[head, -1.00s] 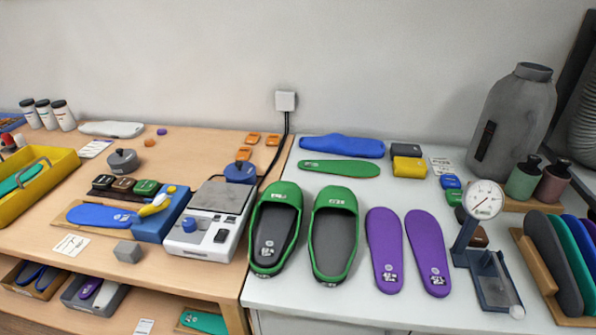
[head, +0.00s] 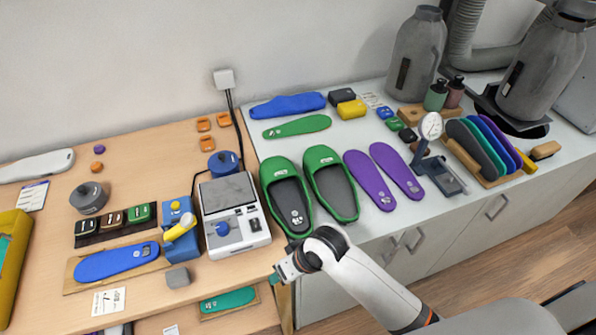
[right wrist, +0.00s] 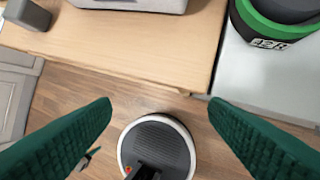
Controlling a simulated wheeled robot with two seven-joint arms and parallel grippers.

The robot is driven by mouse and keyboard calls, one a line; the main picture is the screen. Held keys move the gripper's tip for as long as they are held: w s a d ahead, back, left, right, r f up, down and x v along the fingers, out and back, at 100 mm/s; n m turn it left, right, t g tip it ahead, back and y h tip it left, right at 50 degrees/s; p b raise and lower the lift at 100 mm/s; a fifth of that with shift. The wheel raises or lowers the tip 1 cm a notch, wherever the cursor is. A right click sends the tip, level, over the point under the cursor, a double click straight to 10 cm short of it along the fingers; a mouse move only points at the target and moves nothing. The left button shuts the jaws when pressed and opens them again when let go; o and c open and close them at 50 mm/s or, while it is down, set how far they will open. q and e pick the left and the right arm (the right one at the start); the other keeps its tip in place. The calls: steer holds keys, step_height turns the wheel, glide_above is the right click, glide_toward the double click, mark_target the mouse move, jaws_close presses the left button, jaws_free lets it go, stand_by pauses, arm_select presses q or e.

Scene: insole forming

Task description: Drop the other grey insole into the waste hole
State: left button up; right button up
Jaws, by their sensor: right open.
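Two green shoes stand side by side on the white bench. The left shoe (head: 285,190) has a dark grey insole (head: 291,198) with a white label inside. The right shoe (head: 330,180) shows a plain dark grey inside (head: 338,190); I cannot tell if that is a loose insole. A dark grey insole (head: 474,146) also stands in the wooden rack at the right. My right gripper (head: 283,300) is open and empty in front of the bench edge, below the shoes; the right wrist view (right wrist: 160,100) shows nothing between its green fingers. My left gripper is out of view.
The white-and-grey scale (head: 234,238) stands left of the shoes. Purple insoles (head: 370,180) lie to their right, beside a dial gauge (head: 430,125). Floor is free before the cabinets.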

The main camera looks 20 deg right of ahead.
steer(key=shift+g, duration=0.4)
steer(key=w+r, duration=0.1)
steer(key=w+a+r, duration=0.1)
steer(key=w, duration=0.1)
steer(key=w+a+r, duration=0.1)
steer(key=shift+w+r+p, duration=0.25)
steer(key=shift+w+p, duration=0.05)
steer(key=shift+p, duration=0.05)
steer(key=w+r+h, duration=0.1)
steer(key=w+r, duration=0.2)
steer(key=m+g+h+p, duration=0.1)
steer(key=m+g+h, duration=0.1)
steer(key=m+h, duration=0.1)
glide_toward(298, 221)
steer(key=f+b, duration=0.2)
steer(key=b, duration=0.7)
steer(key=shift+d+f+b, duration=0.2)
steer(key=shift+b, duration=0.2)
steer(key=shift+f, duration=2.6)
steer(key=shift+r+p, duration=0.15)
steer(key=shift+p, duration=0.35)
steer(key=shift+c, duration=0.6)
